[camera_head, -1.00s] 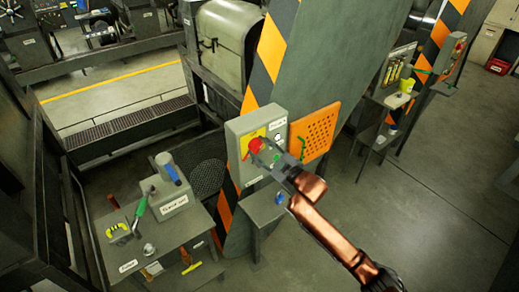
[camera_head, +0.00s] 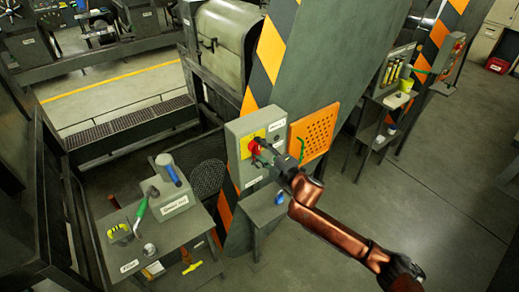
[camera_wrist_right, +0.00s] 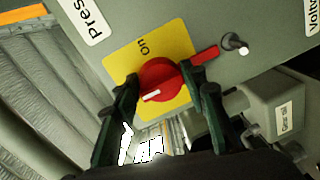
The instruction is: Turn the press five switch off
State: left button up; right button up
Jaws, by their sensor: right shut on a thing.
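The red rotary switch (camera_head: 254,147) sits on a yellow plate on the front of a grey box (camera_head: 235,135) fixed to the striped column. In the right wrist view the red switch (camera_wrist_right: 160,82) has a white mark pointing to the lower left, and the plate reads "On" above it. A red handle end sticks out to the upper right. My right gripper (camera_head: 260,151) is at the switch; in the wrist view its dark green fingers (camera_wrist_right: 167,90) stand on either side of the knob, shut on it. My left gripper is not in view.
An orange perforated panel (camera_head: 315,134) is right of the box. A grey table (camera_head: 180,235) with tools stands at lower left. The floor at right is open.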

jog(key=shift+r, duration=0.3)
jog(key=o, duration=1.1)
jog(key=shift+f, duration=0.1)
jog(key=shift+s+f, duration=0.1)
jog(key=shift+f, duration=0.05)
jog(key=v, duration=1.2)
